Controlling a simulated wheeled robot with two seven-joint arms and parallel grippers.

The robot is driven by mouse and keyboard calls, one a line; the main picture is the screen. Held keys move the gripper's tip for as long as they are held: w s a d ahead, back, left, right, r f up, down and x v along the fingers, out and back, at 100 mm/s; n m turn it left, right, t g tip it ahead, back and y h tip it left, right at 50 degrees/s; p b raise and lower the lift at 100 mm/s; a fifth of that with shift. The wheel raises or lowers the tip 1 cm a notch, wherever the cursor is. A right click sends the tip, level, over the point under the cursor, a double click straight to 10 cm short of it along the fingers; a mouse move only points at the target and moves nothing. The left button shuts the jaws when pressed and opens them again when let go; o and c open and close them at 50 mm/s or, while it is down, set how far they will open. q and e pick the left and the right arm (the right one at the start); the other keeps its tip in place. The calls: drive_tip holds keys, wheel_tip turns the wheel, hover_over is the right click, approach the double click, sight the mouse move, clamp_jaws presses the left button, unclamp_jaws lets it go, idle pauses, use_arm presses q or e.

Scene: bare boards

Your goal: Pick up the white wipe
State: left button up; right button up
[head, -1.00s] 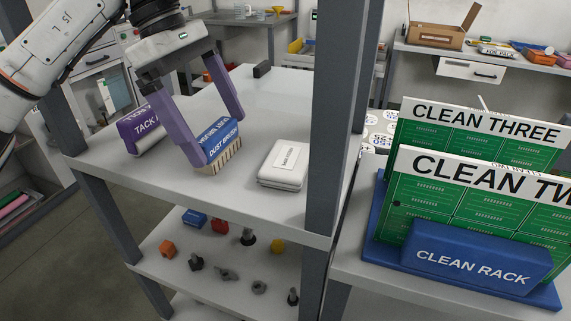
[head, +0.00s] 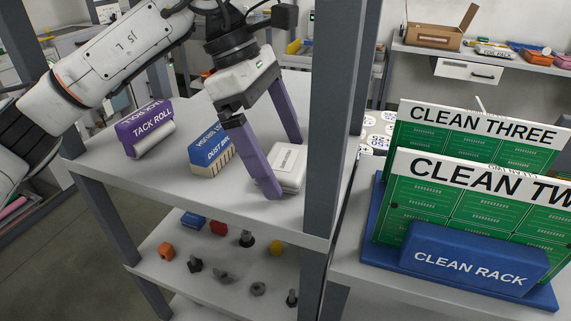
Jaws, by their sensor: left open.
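The white wipe (head: 290,160) is a small white folded pad with a label, lying on the grey top shelf near its right front corner. My left gripper (head: 286,168) is open, with its two purple fingers pointing down at the wipe. The nearer finger covers part of the wipe's left side, and the farther finger reaches down behind it. I cannot tell whether the fingers touch it. My right gripper is not in view.
A blue dust brush (head: 212,152) and a purple tack roll (head: 146,128) lie to the left on the shelf (head: 110,165). A grey post (head: 333,120) stands just right of the wipe. The blue clean rack (head: 470,262) holds green boards at the right.

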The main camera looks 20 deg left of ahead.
use_arm(q)
drive_tip(key=c, duration=1.1)
drive_tip(key=shift+r, duration=0.15)
drive_tip(key=shift+r, duration=0.65)
drive_tip(key=s, duration=0.6)
drive_tip(key=s+b, duration=0.1)
drive_tip(key=s, duration=0.5)
drive_tip(key=s+b, duration=0.1)
drive_tip(key=s, duration=0.5)
drive_tip(key=shift+a, duration=0.3)
